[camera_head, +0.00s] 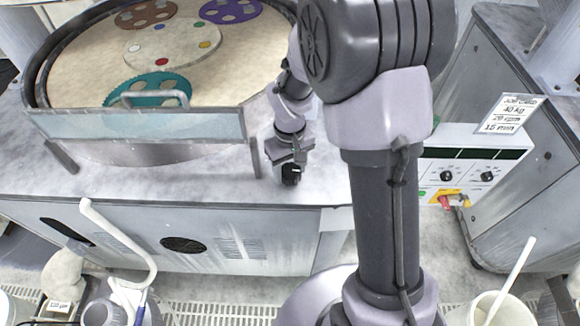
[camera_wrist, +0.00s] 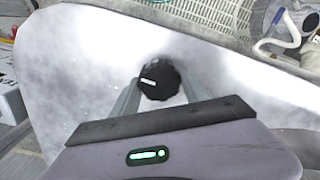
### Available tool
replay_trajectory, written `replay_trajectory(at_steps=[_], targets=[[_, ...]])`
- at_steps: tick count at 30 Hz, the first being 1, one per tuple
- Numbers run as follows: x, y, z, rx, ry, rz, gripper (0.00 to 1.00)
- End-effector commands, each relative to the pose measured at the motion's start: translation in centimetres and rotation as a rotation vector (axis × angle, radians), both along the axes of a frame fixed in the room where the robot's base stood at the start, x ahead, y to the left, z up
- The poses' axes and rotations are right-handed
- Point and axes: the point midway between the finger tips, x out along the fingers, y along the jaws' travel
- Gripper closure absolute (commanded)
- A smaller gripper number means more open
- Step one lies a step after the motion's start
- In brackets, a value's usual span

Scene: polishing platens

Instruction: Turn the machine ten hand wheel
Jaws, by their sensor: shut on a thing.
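The hand wheel (camera_wrist: 160,79) is a black, scalloped knob with a white mark on its top. It sits on the grey machine top (camera_wrist: 90,75). In the head view the black hand wheel (camera_head: 290,174) shows at the end of my gripper, near the front edge of the machine top, right of the platen tub. My gripper (camera_wrist: 160,92) is shut on the wheel, with one finger on each side of it. In the head view my gripper (camera_head: 290,163) points down, and its fingers are partly hidden. The white mark lies nearly level in the wrist view.
A round tub (camera_head: 35,75) with coloured carriers and a clear guard (camera_head: 140,125) stands left of my gripper. A control box (camera_head: 480,155) with knobs and a red-yellow switch is at the right. A white hose (camera_head: 120,240) hangs at the front left.

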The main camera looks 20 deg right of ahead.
Motion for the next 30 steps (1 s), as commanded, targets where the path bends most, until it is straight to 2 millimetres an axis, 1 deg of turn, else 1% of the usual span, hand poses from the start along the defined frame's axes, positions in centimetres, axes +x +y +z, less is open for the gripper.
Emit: replay_trajectory(at_steps=[6,21,22,24,25,30], targets=[[0.10,0.02,0.13,0.001,-0.003,0.050,0.87],[0.12,0.02,0.11,0.000,-0.004,0.063,0.87],[0.12,0.02,0.10,0.000,-0.003,0.063,0.41],[0.10,0.02,0.09,0.001,-0.003,0.063,0.27],[0.09,0.02,0.08,0.001,-0.003,0.063,0.25],[0.05,0.02,0.05,0.000,-0.002,0.062,0.25]])
